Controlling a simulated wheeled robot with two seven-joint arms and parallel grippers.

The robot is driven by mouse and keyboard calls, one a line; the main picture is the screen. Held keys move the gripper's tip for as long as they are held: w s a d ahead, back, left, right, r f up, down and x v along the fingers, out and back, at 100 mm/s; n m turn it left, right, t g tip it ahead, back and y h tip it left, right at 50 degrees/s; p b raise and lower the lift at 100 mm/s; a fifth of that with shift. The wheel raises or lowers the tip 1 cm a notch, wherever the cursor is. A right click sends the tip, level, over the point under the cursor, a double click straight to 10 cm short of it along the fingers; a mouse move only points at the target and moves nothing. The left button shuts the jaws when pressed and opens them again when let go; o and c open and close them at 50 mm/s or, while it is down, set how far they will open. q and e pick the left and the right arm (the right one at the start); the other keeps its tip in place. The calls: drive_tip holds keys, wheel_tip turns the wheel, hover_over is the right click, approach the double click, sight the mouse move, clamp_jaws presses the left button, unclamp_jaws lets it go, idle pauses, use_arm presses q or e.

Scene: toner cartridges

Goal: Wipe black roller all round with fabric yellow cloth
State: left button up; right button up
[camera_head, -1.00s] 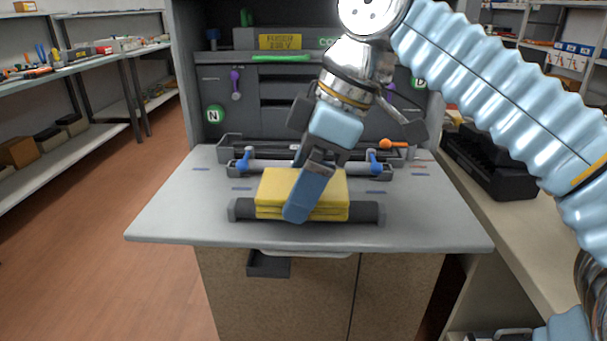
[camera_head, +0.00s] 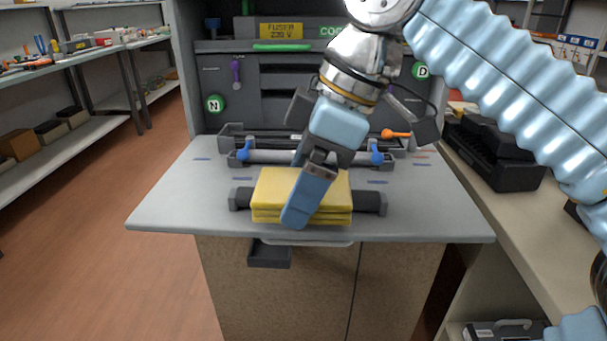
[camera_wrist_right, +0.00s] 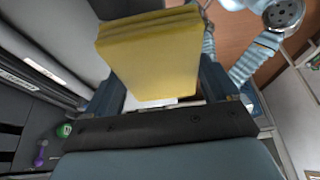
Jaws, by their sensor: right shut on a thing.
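The yellow cloth (camera_head: 275,188) is a folded, layered pad lying across the middle of the black roller (camera_head: 374,202). Only the roller's two ends show, one on each side of the cloth; its middle is hidden. The roller lies crosswise near the front of the grey shelf. My right gripper (camera_head: 305,198) is shut on the cloth, with one blue finger in front of it. In the right wrist view the cloth (camera_wrist_right: 152,62) sits between both fingers. Contact between cloth and roller cannot be seen clearly. My left gripper is not in view.
Behind the roller, a dark tray with blue levers (camera_head: 243,151) stands on the grey shelf (camera_head: 165,208). The open printer body (camera_head: 222,75) rises behind. A black unit (camera_head: 492,165) sits on the right-hand bench. The shelf's left side is clear.

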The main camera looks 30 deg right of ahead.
drive_tip(key=shift+s+f, duration=0.1)
drive_tip(key=shift+s, duration=0.05)
wheel_tip(320, 180, up, 5)
drive_tip(key=p, duration=0.4)
drive_tip(key=shift+r+p, duration=0.2)
drive_tip(key=shift+p, duration=0.1)
drive_tip(key=shift+r+b, duration=0.25)
drive_tip(key=shift+b, duration=0.05)
drive_tip(key=shift+r, duration=0.6)
